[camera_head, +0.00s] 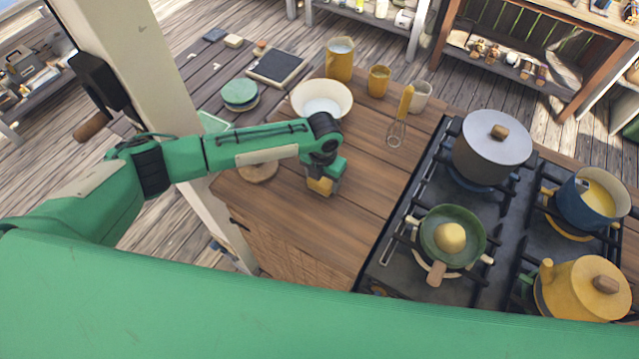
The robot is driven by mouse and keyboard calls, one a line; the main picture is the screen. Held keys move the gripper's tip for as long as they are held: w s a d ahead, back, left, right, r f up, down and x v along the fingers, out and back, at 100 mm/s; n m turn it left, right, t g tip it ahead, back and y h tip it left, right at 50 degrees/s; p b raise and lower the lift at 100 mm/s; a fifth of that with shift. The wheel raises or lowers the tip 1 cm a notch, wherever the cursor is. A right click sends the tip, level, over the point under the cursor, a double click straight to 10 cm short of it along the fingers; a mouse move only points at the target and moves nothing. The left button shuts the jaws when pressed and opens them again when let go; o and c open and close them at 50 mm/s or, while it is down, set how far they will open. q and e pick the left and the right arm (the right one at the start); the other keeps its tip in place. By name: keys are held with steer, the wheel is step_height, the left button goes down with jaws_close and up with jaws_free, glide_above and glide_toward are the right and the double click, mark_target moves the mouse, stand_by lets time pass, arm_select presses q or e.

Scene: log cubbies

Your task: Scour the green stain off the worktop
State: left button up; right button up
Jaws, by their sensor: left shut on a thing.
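My left gripper (324,178) points down at the wooden worktop (290,220), left of the stove. It is shut on a small yellow block (319,186), which looks like a sponge. The block is at or very near the worktop surface; I cannot tell whether it touches. I see no green stain on the bare wood in view; the block, gripper and arm hide some of the surface. My right gripper is not in view.
A cream bowl (322,101) stands just behind my left wrist. A round wooden board (258,172) lies partly under the arm. The stove (395,265) with pots is on the right. The front worktop is clear.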

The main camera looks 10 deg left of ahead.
arm_select(q)
steer(key=shift+w+d+f, duration=0.15)
steer(key=shift+w+d, duration=0.05)
steer(key=shift+w, duration=0.2)
steer(key=shift+s+a, duration=0.15)
steer(key=shift+s, duration=0.1)
steer(key=shift+s+a+p, duration=0.15)
steer(key=shift+s+p, duration=0.3)
steer(key=shift+s+a+p, duration=0.15)
steer(key=shift+s+p, duration=0.15)
steer(key=shift+p, duration=0.05)
steer(key=shift+s+a, duration=0.15)
steer(key=shift+s, duration=0.2)
